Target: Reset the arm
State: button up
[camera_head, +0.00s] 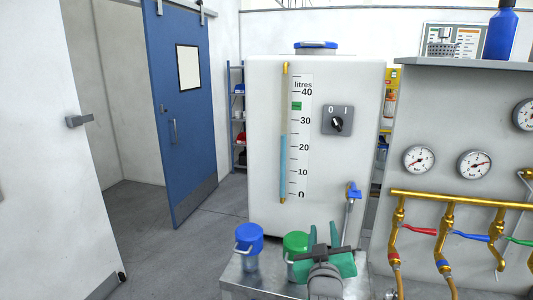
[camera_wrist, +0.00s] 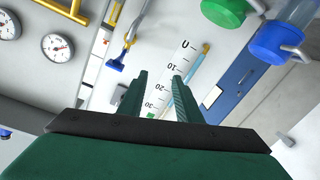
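My gripper (camera_head: 322,230) is in front of the lower part of the white tank (camera_head: 221,0), just right of the green-lidded container (camera_head: 296,243) in the head view. Its two green fingers are apart, with nothing between them. In the wrist view my gripper (camera_wrist: 161,77) also shows open and empty, with the tank's litre scale (camera_wrist: 170,75) beyond the gap. That view is turned nearly upside down. My arm hides part of the bench.
A blue-lidded container (camera_head: 249,240) stands on the metal bench (camera_head: 236,277). A blue-handled tap (camera_head: 353,192) is on the tank's right. Brass pipes (camera_head: 460,199) with coloured levers and gauges (camera_head: 419,160) are further right. A blue door (camera_head: 183,125) and open floor are left.

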jog(key=s+a+f+m+y, duration=0.1)
jog(key=s+a+f, duration=0.2)
jog(key=s+f, duration=0.45)
jog(key=s+a+f, duration=0.4)
jog(key=s+f, duration=0.1)
jog(key=f, duration=0.6)
jog(key=s+a+f+m+y, duration=0.1)
jog(key=s+a+f, duration=0.2)
jog(key=s+f, duration=0.45)
jog(key=s+a+f, duration=0.2)
jog(key=s, duration=1.2)
jog(key=s+a+f+g+y, duration=0.1)
jog(key=s+a+f, duration=0.2)
jog(key=s, duration=1.1)
jog(key=shift+g, duration=0.3)
jog(key=shift+f, duration=0.1)
